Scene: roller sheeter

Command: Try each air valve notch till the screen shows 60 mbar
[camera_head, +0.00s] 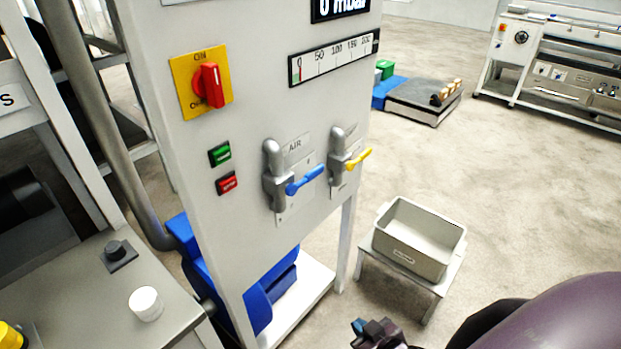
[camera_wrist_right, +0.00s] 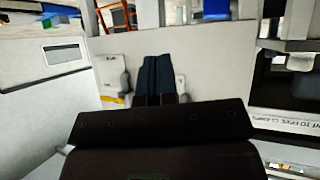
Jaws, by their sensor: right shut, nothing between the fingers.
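The air valve has a blue lever (camera_head: 304,181) on a grey body beside a plate marked AIR. The lever points right and slightly up. The screen (camera_head: 341,8) is cut by the top edge and reads 0 mbar. Below it a bar scale (camera_head: 334,57) shows green only at its 0 end. My right gripper (camera_head: 359,326) is low at the bottom of the head view, below and right of the valve and apart from it. In the right wrist view its dark fingers (camera_wrist_right: 158,75) are together and empty, in front of a pale panel. My left gripper is not in view.
A second valve with a yellow lever (camera_head: 358,159) sits right of the air valve. A red rotary switch (camera_head: 209,85), a green button (camera_head: 220,154) and a red button (camera_head: 227,183) are on the panel. A grey bin (camera_head: 407,258) on a stand is near my right arm.

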